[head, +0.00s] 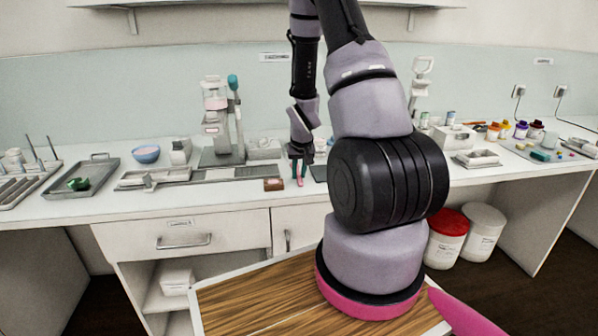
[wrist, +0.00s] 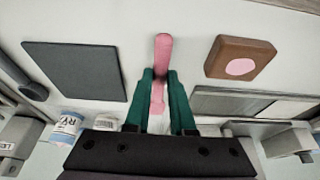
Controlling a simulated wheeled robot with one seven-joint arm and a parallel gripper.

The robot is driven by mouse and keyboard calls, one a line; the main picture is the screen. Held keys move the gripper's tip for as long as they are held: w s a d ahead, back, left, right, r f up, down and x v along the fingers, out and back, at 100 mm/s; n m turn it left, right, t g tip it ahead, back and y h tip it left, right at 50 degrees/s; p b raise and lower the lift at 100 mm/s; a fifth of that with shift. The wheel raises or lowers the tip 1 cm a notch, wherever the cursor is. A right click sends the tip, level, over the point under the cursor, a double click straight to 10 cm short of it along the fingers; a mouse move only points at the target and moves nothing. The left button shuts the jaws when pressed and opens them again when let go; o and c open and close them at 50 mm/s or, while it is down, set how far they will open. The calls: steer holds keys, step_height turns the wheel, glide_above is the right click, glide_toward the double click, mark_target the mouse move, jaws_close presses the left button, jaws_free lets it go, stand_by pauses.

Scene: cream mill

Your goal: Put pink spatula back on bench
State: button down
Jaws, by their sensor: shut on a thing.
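The pink spatula (wrist: 163,48) is between the green fingers of my gripper (wrist: 161,76), which is shut on it. Its pink end sticks out beyond the fingertips in the wrist view; its rear part is partly hidden by the fingers. In the head view my gripper (head: 299,162) is low over the white bench (head: 225,203), and a bit of the spatula (head: 300,182) shows below it. I cannot tell whether the spatula touches the bench.
A brown block with a pink disc (wrist: 231,47) lies right of the spatula in the wrist view; a dark mat (wrist: 75,72) lies left. Behind are labelled tubs (wrist: 68,122). In the head view a stand mixer (head: 216,115) and blue bowl (head: 146,154) stand left.

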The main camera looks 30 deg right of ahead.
steer(key=c, duration=0.7)
jaws_free()
steer(key=v, duration=1)
steer(key=shift+s+r, duration=0.15)
steer(key=shift+r, duration=0.25)
